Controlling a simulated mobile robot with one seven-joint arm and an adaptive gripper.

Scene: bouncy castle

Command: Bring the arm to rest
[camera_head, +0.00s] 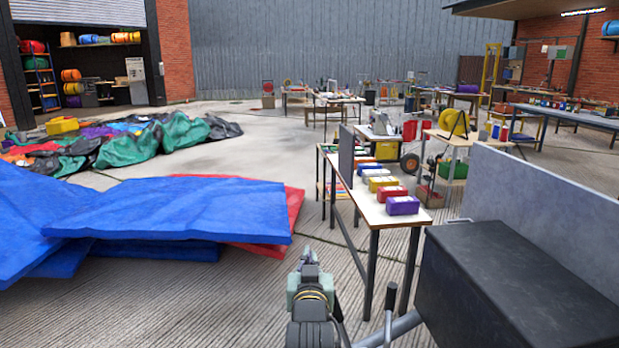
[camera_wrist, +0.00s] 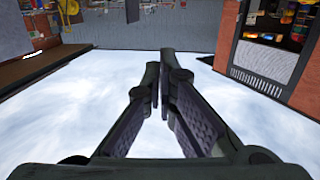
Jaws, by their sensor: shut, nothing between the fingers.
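My gripper (camera_head: 309,256) shows at the bottom centre of the head view, at the end of my arm, in front of the long narrow table. In the wrist view its two dark fingers (camera_wrist: 162,85) come together at their tips, with nothing held between them. My gripper appears clear of the table and its boxes. Most of my arm is outside the head view.
A narrow table (camera_head: 372,211) right of my gripper bears a row of coloured boxes (camera_head: 402,205). Blue mats (camera_head: 180,208) lie on the left, partly over a red mat (camera_head: 294,204). A black box (camera_head: 520,285) fills the lower right. Concrete floor (camera_head: 240,305) is open between mats and table.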

